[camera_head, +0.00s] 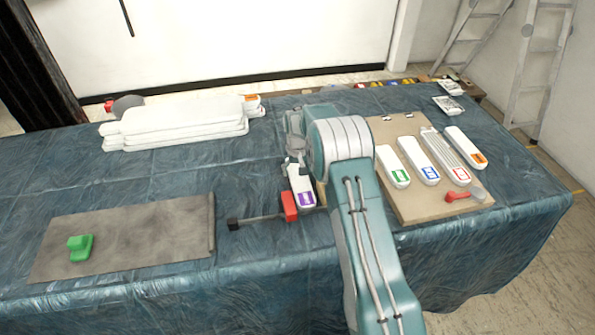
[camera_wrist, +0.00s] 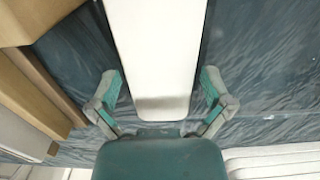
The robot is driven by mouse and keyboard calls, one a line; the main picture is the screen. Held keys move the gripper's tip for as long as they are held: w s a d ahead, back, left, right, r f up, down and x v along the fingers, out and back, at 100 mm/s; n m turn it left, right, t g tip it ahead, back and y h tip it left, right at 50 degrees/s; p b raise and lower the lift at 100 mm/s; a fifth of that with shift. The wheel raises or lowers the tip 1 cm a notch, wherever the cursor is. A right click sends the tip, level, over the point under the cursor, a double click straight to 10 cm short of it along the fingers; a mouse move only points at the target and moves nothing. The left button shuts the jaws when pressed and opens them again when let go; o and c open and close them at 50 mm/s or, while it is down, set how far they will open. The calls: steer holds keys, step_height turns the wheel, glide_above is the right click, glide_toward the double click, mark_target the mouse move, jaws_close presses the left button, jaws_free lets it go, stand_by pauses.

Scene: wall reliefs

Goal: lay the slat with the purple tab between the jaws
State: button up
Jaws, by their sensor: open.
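The white slat with the purple tab (camera_head: 303,190) lies near the middle of the table, its tab end toward the front edge. A bar clamp lies at that end, with a red jaw (camera_head: 289,206) just left of the tab and a black end (camera_head: 233,224) farther left. Whether the slat lies on the clamp's bar I cannot tell. My gripper (camera_wrist: 160,76) is open, with one finger on each side of a white slat (camera_wrist: 158,45) and gaps to both edges. In the head view my arm partly hides the gripper and the slat's far end.
A tan board (camera_head: 408,207) at right holds slats with green, blue and red tabs; an orange-tabbed slat (camera_head: 466,148) lies at its right edge. White slats are stacked (camera_head: 175,125) at back left. A grey mat (camera_head: 140,240) with a green block (camera_head: 80,248) lies front left.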

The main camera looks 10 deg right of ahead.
step_height(320, 180, up, 12)
stand_by(0.5)
steer(key=s+r+t, duration=0.3)
steer(key=s+r, duration=1.5)
steer(key=r, duration=0.1)
steer(key=s+f+t, duration=0.1)
steer(key=s+t, duration=0.1)
steer(key=s, duration=2.1)
steer(key=shift+t, duration=0.3)
